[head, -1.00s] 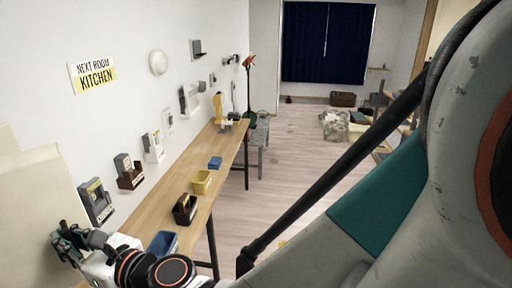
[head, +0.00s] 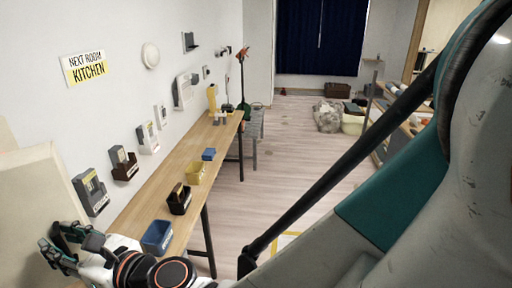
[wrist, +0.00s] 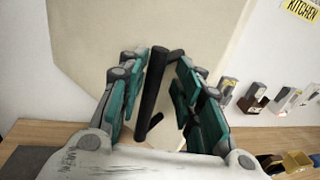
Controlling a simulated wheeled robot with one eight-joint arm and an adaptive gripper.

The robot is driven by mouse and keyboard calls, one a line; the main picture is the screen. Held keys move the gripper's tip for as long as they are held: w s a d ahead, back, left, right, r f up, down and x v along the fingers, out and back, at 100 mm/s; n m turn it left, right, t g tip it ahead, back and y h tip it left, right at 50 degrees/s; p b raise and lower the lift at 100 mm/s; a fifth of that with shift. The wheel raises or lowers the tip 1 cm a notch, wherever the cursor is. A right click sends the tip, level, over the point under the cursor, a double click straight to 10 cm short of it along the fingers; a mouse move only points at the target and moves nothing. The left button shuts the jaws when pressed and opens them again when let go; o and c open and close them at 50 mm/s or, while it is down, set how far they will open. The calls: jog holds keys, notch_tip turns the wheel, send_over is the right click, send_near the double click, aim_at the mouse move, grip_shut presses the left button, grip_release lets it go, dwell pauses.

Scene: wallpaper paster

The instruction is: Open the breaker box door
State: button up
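A large cream panel, which looks like the breaker box (head: 35,195), stands at the left edge of the head view and is cut off there. Its broad cream face (wrist: 110,40) fills much of the wrist view. A dark upright bar that looks like its handle (wrist: 162,85) slants between my fingers. My gripper (head: 62,245) is at the box's lower part; in the wrist view my gripper (wrist: 163,80) has its teal fingers apart, one on each side of the bar. I cannot tell whether they touch it. The door's hinge side is not clear.
A long wooden table (head: 183,165) runs along the wall with a blue bin (head: 157,237), a dark bin (head: 180,199) and a yellow bin (head: 195,174). Small devices hang on the wall above it. The floor (head: 270,180) right of the table is mostly clear.

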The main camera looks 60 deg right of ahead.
jog(key=shift+w+a, duration=0.1)
jog(key=shift+a, duration=0.1)
jog(key=shift+r, duration=0.1)
jog(key=shift+r, duration=0.3)
send_near(21, 197)
jog(key=shift+x, duration=2.45)
